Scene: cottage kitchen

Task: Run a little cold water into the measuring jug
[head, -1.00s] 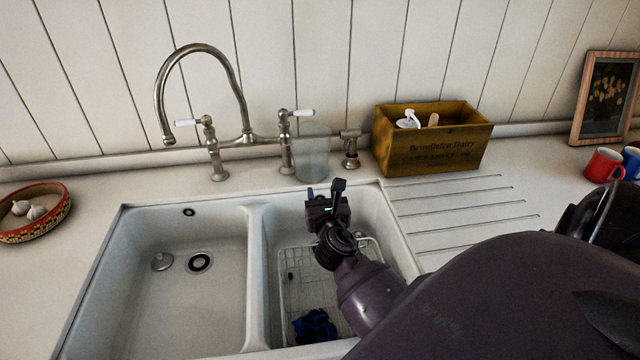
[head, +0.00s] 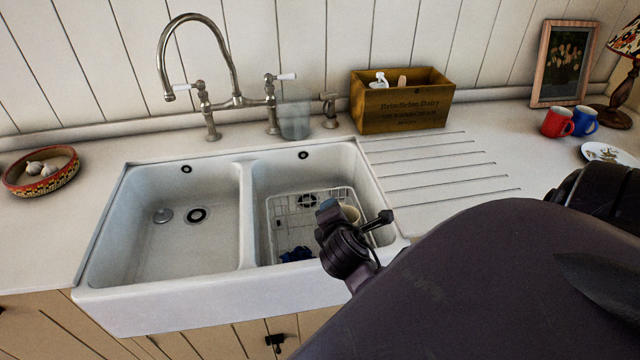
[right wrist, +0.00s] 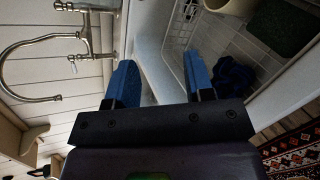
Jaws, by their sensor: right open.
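The measuring jug (head: 294,120) looks like a clear, greyish vessel. It stands upright on the counter behind the right basin, just right of the tap. The tap (head: 238,100) is a metal bridge tap with a high curved spout that points over the left basin. Its left lever (head: 180,87) and right lever (head: 285,77) have white ends. No water stream shows. My right gripper (head: 354,210) is open and empty above the front right of the right basin, apart from the jug. Its blue-padded fingers show in the right wrist view (right wrist: 161,80). My left gripper is out of view.
The left basin (head: 175,245) is bare. The right basin holds a wire rack (head: 285,220), a dark blue cloth (head: 297,254) and a cream vessel (head: 349,213), partly hidden by my gripper. A wooden crate (head: 405,105) stands right of the jug. A bowl of garlic (head: 42,178) sits far left.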

